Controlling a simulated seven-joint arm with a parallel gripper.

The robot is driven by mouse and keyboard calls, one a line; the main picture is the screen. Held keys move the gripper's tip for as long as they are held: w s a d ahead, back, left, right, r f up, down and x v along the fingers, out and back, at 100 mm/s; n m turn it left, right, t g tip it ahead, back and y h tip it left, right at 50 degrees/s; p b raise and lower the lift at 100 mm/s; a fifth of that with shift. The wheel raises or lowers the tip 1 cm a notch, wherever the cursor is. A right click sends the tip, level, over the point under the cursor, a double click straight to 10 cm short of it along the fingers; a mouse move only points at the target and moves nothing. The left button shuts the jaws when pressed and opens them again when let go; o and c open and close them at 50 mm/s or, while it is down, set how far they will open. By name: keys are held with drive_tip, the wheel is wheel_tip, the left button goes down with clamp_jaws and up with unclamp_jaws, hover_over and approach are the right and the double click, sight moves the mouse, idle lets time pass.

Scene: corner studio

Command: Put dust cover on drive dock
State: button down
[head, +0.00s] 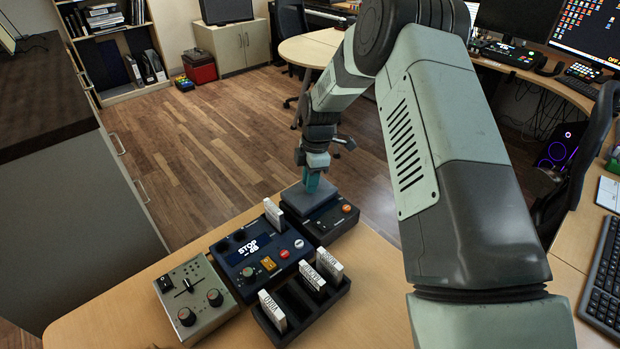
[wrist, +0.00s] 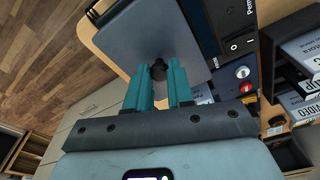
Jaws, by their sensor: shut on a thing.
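The dust cover (head: 300,201) is a flat grey-blue plate with a small dark knob. It also shows in the wrist view (wrist: 140,35), with the knob (wrist: 158,71) between my teal fingers. My gripper (head: 311,184) is shut on that knob, above the plate. The cover hides the dock's top there.
A blue console (head: 262,254) with a white cartridge (head: 274,215) standing in it is beside the dock. A black rack (head: 330,300) holds several white cartridges. A grey control box (head: 194,298) stands at the left. The table (head: 375,300) is clear right of the rack.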

drive_tip(key=shift+f, duration=0.25)
drive_tip(key=c, duration=1.3)
unclamp_jaws()
drive_tip(key=shift+o, duration=0.2)
wheel_tip(320, 180, up, 11)
drive_tip(key=d, duration=0.1)
drive_tip(key=shift+w, duration=0.25)
drive_tip(key=shift+d+f, duration=0.1)
drive_tip(key=f, duration=0.6)
drive_tip(key=a+f, duration=0.1)
drive_tip(key=f, duration=0.1)
drive_tip(key=shift+s+f, duration=0.2)
drive_tip(key=shift+f, duration=0.2)
